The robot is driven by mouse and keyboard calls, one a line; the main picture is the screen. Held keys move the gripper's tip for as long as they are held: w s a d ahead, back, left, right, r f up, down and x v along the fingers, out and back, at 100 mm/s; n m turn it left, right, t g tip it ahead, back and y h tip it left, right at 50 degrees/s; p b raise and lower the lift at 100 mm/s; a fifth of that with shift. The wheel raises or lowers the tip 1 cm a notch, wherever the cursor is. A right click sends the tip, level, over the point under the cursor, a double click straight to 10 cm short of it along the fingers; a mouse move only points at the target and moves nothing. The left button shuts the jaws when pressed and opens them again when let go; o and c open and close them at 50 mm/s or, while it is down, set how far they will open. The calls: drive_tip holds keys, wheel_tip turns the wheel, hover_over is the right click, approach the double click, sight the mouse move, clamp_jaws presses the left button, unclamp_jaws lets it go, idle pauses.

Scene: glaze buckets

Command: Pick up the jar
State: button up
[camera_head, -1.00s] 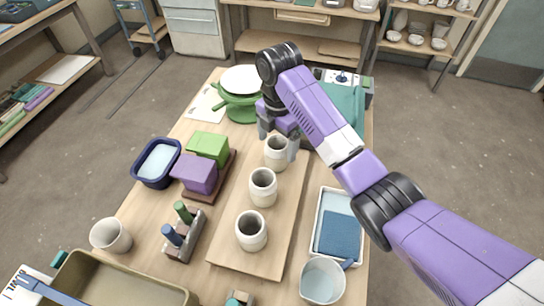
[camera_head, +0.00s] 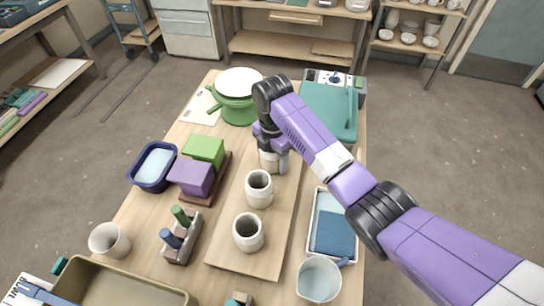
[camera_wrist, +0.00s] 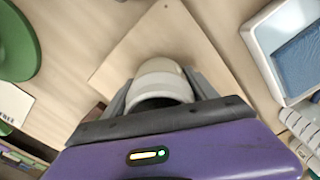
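Three cream jars stand in a row on a wooden board (camera_head: 228,256): a near jar (camera_head: 248,233), a middle jar (camera_head: 259,189) and a far jar (camera_head: 267,163). My gripper (camera_head: 272,163) is down around the far jar, pointing downward, with a finger on each side. In the wrist view the far jar (camera_wrist: 161,82) lies between the two fingers, very close to both. Whether they press on it cannot be told. My gripper hides the jar's top in the head view. The jar looks upright and on the board.
A green pot (camera_head: 236,108) stands behind, and a teal case (camera_head: 330,110) at back right. Green and purple blocks (camera_head: 191,177) and a blue tub (camera_head: 154,166) are left. A white tray (camera_head: 317,245) and a pitcher (camera_head: 319,279) are right.

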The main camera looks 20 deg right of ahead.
drive_tip(key=c, duration=0.9)
drive_tip(key=shift+r, duration=0.1)
